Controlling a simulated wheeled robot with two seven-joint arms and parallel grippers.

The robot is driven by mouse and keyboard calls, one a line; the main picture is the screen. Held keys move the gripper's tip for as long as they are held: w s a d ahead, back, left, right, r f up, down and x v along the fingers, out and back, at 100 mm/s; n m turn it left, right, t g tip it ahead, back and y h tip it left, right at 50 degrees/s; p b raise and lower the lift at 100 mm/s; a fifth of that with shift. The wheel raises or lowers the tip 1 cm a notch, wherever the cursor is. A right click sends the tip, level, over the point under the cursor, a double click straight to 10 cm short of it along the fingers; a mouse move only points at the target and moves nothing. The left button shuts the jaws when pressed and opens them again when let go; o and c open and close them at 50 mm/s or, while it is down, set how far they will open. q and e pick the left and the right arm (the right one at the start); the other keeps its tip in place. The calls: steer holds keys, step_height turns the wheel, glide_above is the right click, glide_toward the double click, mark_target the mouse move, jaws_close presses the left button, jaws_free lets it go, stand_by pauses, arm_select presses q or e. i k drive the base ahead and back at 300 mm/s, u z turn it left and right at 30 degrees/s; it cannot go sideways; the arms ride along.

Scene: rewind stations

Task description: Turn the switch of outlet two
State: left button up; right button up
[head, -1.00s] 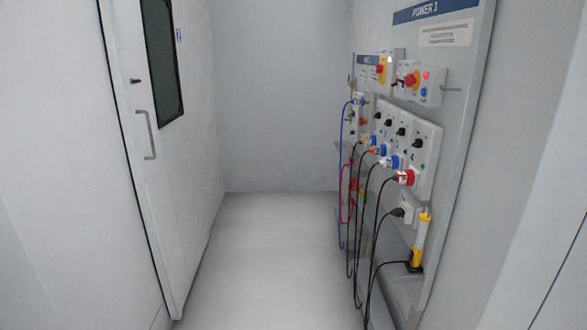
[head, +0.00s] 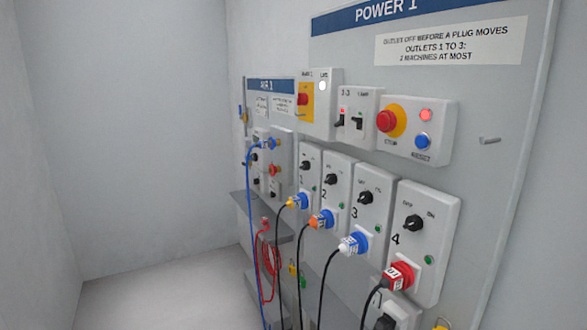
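Outlet two (head: 336,200) is a grey box on the POWER 1 panel, second from the left in a row of outlets numbered 1 to 4. Its switch (head: 330,179) is a black rotary knob at the upper part of the box. A blue plug with an orange part (head: 321,221) sits in its socket, with a black cable hanging down. I cannot read clearly which way the knob points. Neither of my grippers is in view.
Outlets one (head: 309,171), three (head: 371,205) and four (head: 425,240) flank it, all with plugs in. Above are a breaker box (head: 357,116) and a red stop button (head: 386,120). An AIR 1 panel (head: 270,87) stands left, with a grey shelf (head: 245,202) below. The floor left is clear.

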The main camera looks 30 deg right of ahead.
mark_target(331, 179)
steer(key=i, duration=2.55)
steer(key=z, duration=2.1)
